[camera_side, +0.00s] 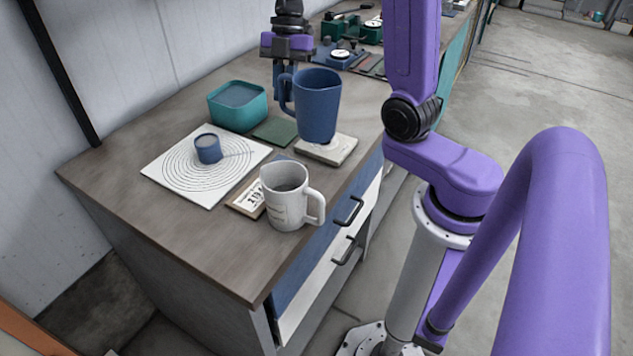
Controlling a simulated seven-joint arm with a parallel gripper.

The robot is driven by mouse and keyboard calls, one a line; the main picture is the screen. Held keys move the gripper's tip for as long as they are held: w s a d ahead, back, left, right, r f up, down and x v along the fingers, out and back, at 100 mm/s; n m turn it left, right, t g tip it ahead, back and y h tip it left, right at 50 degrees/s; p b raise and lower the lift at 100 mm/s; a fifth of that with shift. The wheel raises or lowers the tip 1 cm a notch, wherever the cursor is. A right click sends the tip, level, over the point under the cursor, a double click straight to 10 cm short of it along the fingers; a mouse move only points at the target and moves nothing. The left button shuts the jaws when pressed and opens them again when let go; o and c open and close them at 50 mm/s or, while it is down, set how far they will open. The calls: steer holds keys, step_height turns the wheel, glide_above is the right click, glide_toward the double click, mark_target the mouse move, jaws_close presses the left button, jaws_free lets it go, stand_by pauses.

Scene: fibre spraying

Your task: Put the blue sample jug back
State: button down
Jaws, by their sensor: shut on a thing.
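The blue jug (317,106) is upright in the middle of the view, with its handle on its left side. My gripper (286,98) comes down from above at the jug's left and is shut on it at the handle; the fingertips are partly hidden behind the handle. A pale square slab (327,151) lies on the bench directly below the jug in the picture. I cannot tell whether the jug's base touches the slab or hangs just above it.
On the wooden bench (125,184) are a white mug (287,198), a framed number card (247,197), a white sheet with rings (184,183) bearing a small blue cup (208,148), a teal tub (238,107) and a green mat (275,131). The bench's front left is clear.

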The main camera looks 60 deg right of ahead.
step_height(320, 180, down, 14)
steer(key=shift+f, duration=0.15)
stand_by(0.6)
steer(key=c, duration=1.1)
jaws_free()
steer(key=shift+f, duration=0.1)
